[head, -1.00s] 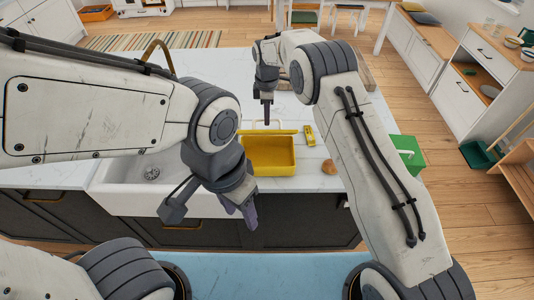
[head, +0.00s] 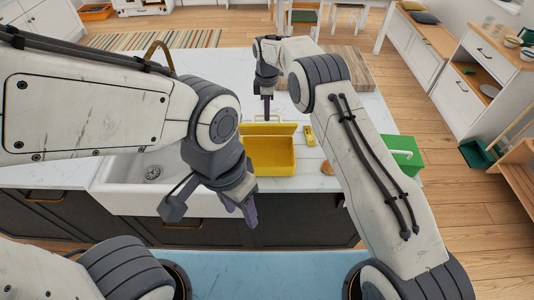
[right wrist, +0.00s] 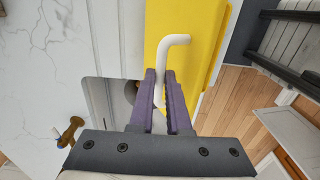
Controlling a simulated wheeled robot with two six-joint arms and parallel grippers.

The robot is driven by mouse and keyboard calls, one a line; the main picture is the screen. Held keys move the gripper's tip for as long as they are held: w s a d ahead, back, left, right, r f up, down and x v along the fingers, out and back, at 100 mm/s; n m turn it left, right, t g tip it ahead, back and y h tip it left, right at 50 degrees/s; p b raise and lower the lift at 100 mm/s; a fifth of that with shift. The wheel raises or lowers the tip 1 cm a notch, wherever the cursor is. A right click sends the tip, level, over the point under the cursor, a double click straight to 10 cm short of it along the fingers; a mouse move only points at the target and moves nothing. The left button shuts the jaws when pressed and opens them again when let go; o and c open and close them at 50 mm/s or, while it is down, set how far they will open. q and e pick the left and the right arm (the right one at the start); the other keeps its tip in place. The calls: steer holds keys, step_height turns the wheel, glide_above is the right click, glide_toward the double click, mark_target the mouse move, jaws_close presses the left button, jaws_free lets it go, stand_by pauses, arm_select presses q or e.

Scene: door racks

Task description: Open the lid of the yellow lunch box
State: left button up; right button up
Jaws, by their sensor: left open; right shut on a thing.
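The yellow lunch box (head: 270,157) stands on the white counter, right of the sink. Its lid (head: 268,129) is raised along the far side, tilted up, and the box's inside shows in the head view. My right gripper (head: 267,117) is over the far side of the lid. In the right wrist view its purple fingers (right wrist: 166,95) are shut on a white bent handle (right wrist: 172,42), with the yellow surface behind it. My left gripper (head: 212,208) is open and empty, in front of the sink and apart from the box.
A small yellow item (head: 308,135) lies right of the box. A round brown item (head: 327,168) is partly hidden by my right arm. A green box (head: 407,153) stands at the counter's right end. The sink (head: 150,180) is at left, and a wooden board (head: 350,66) lies at the back.

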steer(key=shift+w, duration=0.15)
steer(key=shift+w+p, duration=0.3)
steer(key=shift+w, duration=0.25)
stand_by(0.3)
steer(key=o, duration=0.8)
steer(key=shift+c, duration=0.2)
steer(key=shift+r, duration=0.1)
steer(key=shift+r, duration=0.1)
